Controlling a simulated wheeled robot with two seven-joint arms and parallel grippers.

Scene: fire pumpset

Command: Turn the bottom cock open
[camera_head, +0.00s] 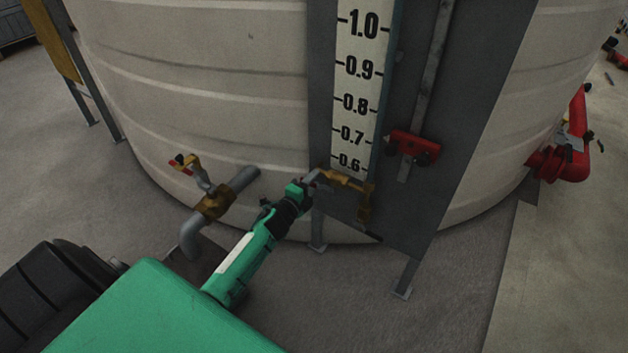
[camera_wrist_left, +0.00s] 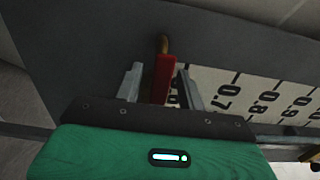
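The bottom cock is a brass fitting (camera_head: 348,183) low on the grey gauge board in the head view. In the left wrist view its red lever (camera_wrist_left: 162,78) stands between my fingers, with a bit of brass (camera_wrist_left: 164,43) beyond it. My left gripper (camera_head: 311,180) is right at the cock's left side. In the left wrist view my left gripper (camera_wrist_left: 160,84) is open, its two metal fingers on either side of the lever with visible gaps. In the head view the lever is mostly hidden by the gripper. My right gripper is not in view.
A large pale tank (camera_head: 200,80) stands behind. A brass valve (camera_head: 214,203) on a grey pipe is left of my arm. The gauge scale (camera_head: 358,100) and a red slider (camera_head: 412,147) are above the cock. Red piping (camera_head: 565,160) is at far right. Floor at lower right is clear.

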